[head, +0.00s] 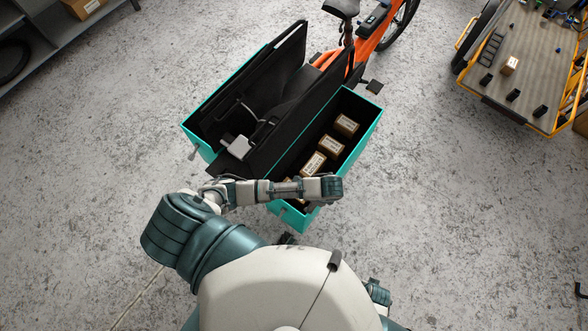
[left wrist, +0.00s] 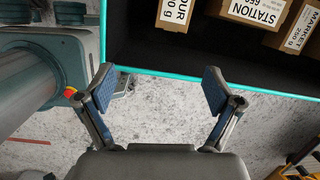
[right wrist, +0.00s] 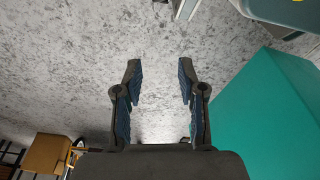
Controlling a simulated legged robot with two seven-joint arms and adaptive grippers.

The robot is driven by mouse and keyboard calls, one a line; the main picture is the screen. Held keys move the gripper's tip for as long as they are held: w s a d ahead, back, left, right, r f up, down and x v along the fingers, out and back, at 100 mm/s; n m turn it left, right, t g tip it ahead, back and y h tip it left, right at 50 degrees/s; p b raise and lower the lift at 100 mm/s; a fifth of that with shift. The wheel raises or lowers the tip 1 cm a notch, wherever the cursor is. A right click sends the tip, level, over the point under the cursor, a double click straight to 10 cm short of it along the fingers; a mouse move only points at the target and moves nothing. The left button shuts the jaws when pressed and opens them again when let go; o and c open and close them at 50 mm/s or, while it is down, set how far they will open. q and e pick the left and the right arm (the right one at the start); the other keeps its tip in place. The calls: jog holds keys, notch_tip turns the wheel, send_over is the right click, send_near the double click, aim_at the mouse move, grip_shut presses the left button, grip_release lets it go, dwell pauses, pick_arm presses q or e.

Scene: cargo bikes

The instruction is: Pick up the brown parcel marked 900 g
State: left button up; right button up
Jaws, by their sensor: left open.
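Several brown parcels with white labels lie in the right-hand teal box (head: 362,128) of the cargo bike. In the head view, three show clearly: a far parcel (head: 346,124), a middle parcel (head: 330,146) and a nearer parcel (head: 313,163). My left forearm covers the box's near end. In the left wrist view, my left gripper (left wrist: 159,85) is open and empty, just outside the box rim (left wrist: 215,80). One parcel (left wrist: 176,14) there has a cut-off label ending in "0 g"; no full 900 g marking is readable. My right gripper (right wrist: 160,78) is open and empty.
The left-hand teal box (head: 208,110) holds dark and grey items. The orange bike frame (head: 372,42) stands behind. A yellow-edged cargo bed (head: 530,70) with small items is at upper right. Beside my right gripper is a teal wall (right wrist: 265,120). The grey floor around is mostly clear.

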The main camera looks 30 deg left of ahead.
pick_arm(q)
jog(key=shift+m+y, duration=0.9)
jog(key=w+a+f+b, duration=0.1)
jog(key=a+f, duration=0.1)
jog(key=f, duration=0.1)
jog(key=a+f+b, duration=0.1)
jog(key=a+f, duration=0.2)
jog(key=w+a+f+b, duration=0.1)
jog(key=a+f, duration=0.2)
jog(key=f, duration=0.1)
jog(key=shift+w+b, duration=0.35)
jog(key=shift+b, duration=0.05)
jog(key=shift+f, duration=0.4)
jog(key=b+x, duration=0.2)
jog(key=x, duration=0.2)
jog(key=shift+f, duration=0.25)
jog(key=shift+a, duration=0.25)
pick_arm(e)
notch_tip(320, 180, up, 16)
jog(key=w, duration=0.1)
jog(key=shift+w+d+t, duration=0.25)
jog(key=shift+d+t, duration=0.05)
pick_arm(q)
jog(key=shift+d+f, duration=0.1)
jog(key=shift+d, duration=0.1)
pick_arm(e)
jog(key=shift+d, duration=0.2)
